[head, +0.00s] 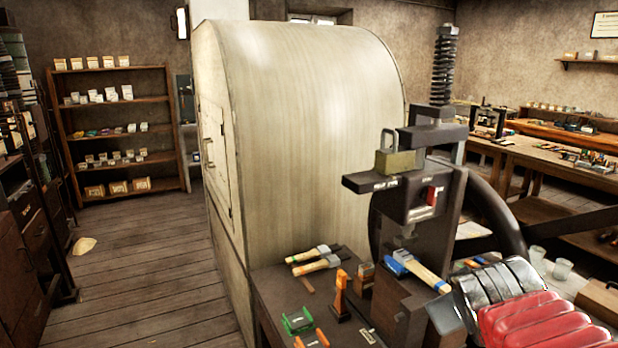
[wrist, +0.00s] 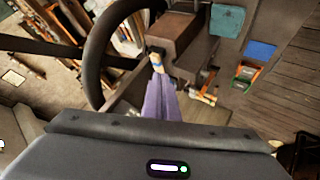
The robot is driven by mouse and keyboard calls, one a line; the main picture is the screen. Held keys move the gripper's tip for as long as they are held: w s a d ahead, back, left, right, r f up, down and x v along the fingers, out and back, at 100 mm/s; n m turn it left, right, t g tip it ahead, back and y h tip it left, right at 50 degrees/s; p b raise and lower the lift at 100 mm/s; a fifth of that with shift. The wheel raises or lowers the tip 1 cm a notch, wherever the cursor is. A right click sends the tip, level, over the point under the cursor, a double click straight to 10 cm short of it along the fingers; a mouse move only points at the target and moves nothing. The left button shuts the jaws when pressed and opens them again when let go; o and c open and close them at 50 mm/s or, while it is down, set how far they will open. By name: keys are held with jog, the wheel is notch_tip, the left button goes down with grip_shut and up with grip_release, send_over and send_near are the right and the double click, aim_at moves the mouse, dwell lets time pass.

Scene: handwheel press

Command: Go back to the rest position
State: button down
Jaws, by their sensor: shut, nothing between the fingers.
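The dark press (head: 430,195) stands on the bench with its tall screw (head: 443,65) upright. Its handwheel (head: 497,215) is partly hidden behind the press body; in the wrist view the wheel rim (wrist: 97,72) curves at upper left. My gripper (wrist: 161,84) shows in the wrist view as two purple fingers close together, shut, with nothing seen held between them. The fingertips appear near a blue-and-wood tool (wrist: 156,62) by the press; I cannot tell whether they touch. In the head view my red arm fills the lower right, and the fingertips cannot be made out.
Wooden-handled tools (head: 315,258), a green holder (head: 298,321) and an orange tool (head: 341,292) are on the bench (head: 280,285). A large pale cabinet (head: 300,130) stands behind. Open floor (head: 150,270) lies left.

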jog(key=s+a+f+m+g+y, duration=0.1)
jog(key=s+a+f+y, duration=0.1)
jog(key=s+a+f, duration=0.2)
jog(key=s+a+f+m+g+y, duration=0.2)
jog(key=s+a+f, duration=0.1)
jog(key=s+a, duration=0.4)
jog(key=shift+s+f+g, duration=0.3)
jog(key=shift+s+f, duration=0.1)
jog(key=shift+s, duration=1.15)
